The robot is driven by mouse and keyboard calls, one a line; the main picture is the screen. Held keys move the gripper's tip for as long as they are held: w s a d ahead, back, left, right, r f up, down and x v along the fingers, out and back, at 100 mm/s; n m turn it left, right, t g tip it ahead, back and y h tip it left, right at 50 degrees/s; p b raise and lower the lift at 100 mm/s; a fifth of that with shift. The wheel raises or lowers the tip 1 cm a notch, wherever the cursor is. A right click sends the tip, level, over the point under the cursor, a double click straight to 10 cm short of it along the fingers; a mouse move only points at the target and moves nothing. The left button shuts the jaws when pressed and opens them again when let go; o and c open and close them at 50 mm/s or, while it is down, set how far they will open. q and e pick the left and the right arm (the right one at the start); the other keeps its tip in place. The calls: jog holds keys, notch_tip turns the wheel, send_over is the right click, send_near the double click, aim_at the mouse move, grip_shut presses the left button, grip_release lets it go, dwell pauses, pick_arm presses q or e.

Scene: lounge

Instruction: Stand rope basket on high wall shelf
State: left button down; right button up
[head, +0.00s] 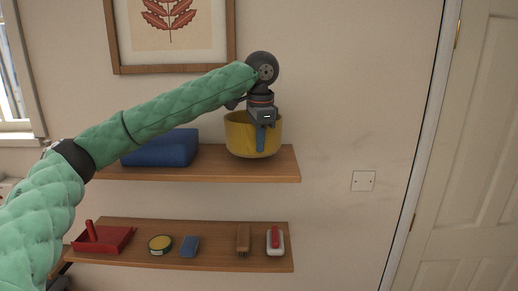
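The yellow rope basket (240,140) is upright at the right part of the upper wall shelf (225,175). Its base looks to be at the shelf's surface, but I cannot tell if it rests there or hangs just above. My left gripper (261,138) points down at the basket's rim from above. One blue finger shows against the front outside of the basket; the other finger is hidden, so how tightly they close on the wall does not show. My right gripper is not in view.
A blue folded-looking block (160,149) is on the upper shelf, left of the basket. The lower shelf (205,262) holds a red dustpan-like tray (112,241), a yellow tin (160,245), a blue block (190,246) and two brushes (243,239). A framed picture (172,69) hangs above.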

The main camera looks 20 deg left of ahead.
aim_at(259, 156)
pick_arm(q)
notch_tip(259, 156, down, 2)
jog(key=shift+s+f+p, duration=0.1)
jog(key=shift+f+p, duration=0.15)
jog(key=shift+p, duration=0.75)
jog(key=shift+f, duration=0.3)
jog(key=c, duration=1.6)
grip_release()
jog(key=shift+f, duration=0.1)
